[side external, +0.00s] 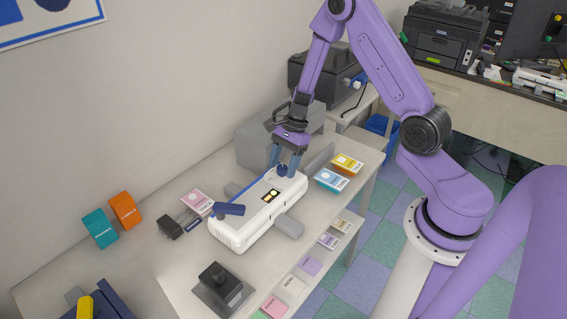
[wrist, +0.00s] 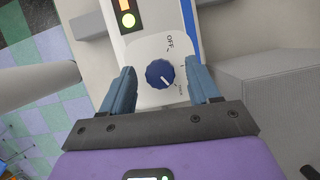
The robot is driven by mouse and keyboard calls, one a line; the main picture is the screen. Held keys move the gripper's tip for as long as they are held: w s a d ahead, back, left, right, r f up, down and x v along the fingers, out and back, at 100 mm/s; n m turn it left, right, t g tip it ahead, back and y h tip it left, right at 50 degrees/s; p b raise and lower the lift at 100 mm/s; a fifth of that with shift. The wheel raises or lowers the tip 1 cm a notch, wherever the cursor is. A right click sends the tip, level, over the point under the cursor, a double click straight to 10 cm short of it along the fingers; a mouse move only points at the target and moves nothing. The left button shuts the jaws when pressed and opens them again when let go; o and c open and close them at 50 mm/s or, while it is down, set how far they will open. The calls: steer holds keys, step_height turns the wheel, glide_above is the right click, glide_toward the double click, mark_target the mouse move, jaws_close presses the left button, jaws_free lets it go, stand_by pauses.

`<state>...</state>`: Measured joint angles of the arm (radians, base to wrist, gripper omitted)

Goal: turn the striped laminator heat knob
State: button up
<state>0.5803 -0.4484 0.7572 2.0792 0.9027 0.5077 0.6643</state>
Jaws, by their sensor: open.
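The white laminator (side external: 238,232) lies on the table in the side view. Its blue round heat knob (wrist: 160,74) shows in the wrist view with a white line across it, on a light panel marked OFF at the upper right. The line slants toward the lower right. My gripper (wrist: 160,68) is open, with one blue finger left of the knob and one right of it; a gap shows on each side. In the side view my gripper (side external: 284,168) points down at the laminator's far end, and the knob (side external: 282,170) shows between the fingers.
A dark blue lever (side external: 229,209) and lit indicators (side external: 271,195) are on the laminator. A grey box (side external: 255,142) stands behind it. Card packs (side external: 332,180) lie to the right, and a dark device (side external: 222,288) stands in front. Orange and teal boxes (side external: 101,229) stand left.

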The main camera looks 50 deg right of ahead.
steer(key=c, duration=1)
steer(key=shift+c, duration=0.2)
steer(key=shift+n, duration=0.4)
steer(key=n+g, duration=0.2)
steer(key=n, duration=0.3)
steer(key=shift+w, duration=0.15)
steer(key=n+g+h, duration=0.1)
steer(key=n, duration=0.2)
steer(key=n+g+h, duration=0.1)
steer(key=n, duration=0.2)
steer(key=shift+w+a+n, duration=0.1)
steer(key=shift+a+n, duration=0.05)
steer(key=shift+n, duration=0.25)
steer(key=n+h, duration=0.1)
steer(key=n, duration=0.1)
steer(key=n+g+h, duration=0.1)
steer(key=n, duration=0.2)
steer(key=shift+a, duration=0.15)
steer(key=n+h, duration=0.2)
steer(key=n, duration=0.4)
steer(key=shift+a, duration=0.1)
steer(key=shift+n+t, duration=0.3)
